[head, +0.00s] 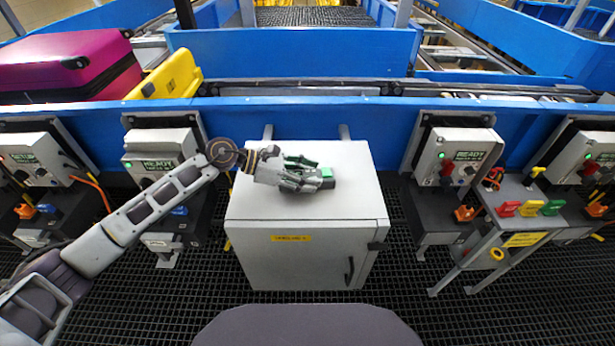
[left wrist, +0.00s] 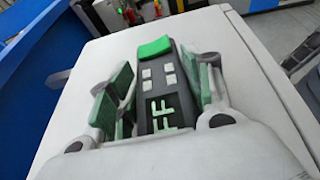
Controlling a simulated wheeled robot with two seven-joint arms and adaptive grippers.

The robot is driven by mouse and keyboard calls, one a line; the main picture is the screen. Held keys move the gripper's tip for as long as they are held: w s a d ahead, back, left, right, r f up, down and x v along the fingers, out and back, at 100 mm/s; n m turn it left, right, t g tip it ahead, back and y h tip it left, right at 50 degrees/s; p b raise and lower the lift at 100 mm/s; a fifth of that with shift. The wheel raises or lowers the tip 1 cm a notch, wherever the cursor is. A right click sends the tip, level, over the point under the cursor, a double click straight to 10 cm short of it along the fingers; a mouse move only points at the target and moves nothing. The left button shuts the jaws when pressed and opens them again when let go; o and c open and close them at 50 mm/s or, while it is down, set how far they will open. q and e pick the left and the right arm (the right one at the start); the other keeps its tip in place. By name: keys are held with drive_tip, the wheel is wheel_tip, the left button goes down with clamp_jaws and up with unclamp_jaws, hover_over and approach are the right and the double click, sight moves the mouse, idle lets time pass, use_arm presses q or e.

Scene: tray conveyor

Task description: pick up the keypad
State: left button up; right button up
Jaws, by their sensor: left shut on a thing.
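The keypad (left wrist: 160,80) is a dark grey block with a green end, pale square buttons and pale green lettering. It lies on or just over the white top of a cabinet (head: 350,205); I cannot tell whether it touches. My left gripper (head: 310,177) reaches in from the left, with green pads on both sides of the keypad, shut on it. In the head view the fingers hide most of the keypad, and its green end (head: 327,173) shows to their right. My right gripper is in neither view.
The cabinet stands against a blue conveyor wall (head: 300,65). Control boxes (head: 455,155) stand on both sides. A small stand with coloured tags (head: 520,212) is at the right. A magenta suitcase (head: 75,60) and a yellow item (head: 170,78) lie at the upper left. The cabinet top's right part is clear.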

use_arm(q)
drive_tip(key=shift+r, duration=0.8)
wheel_tip(320, 180, up, 8)
drive_tip(key=shift+r+b, duration=0.2)
drive_tip(key=shift+b, duration=0.3)
wheel_tip(320, 180, up, 6)
hover_over(308, 174)
wheel_tip(308, 174, up, 2)
drive_tip(key=shift+s+r+b, duration=0.1)
drive_tip(key=shift+b, duration=0.2)
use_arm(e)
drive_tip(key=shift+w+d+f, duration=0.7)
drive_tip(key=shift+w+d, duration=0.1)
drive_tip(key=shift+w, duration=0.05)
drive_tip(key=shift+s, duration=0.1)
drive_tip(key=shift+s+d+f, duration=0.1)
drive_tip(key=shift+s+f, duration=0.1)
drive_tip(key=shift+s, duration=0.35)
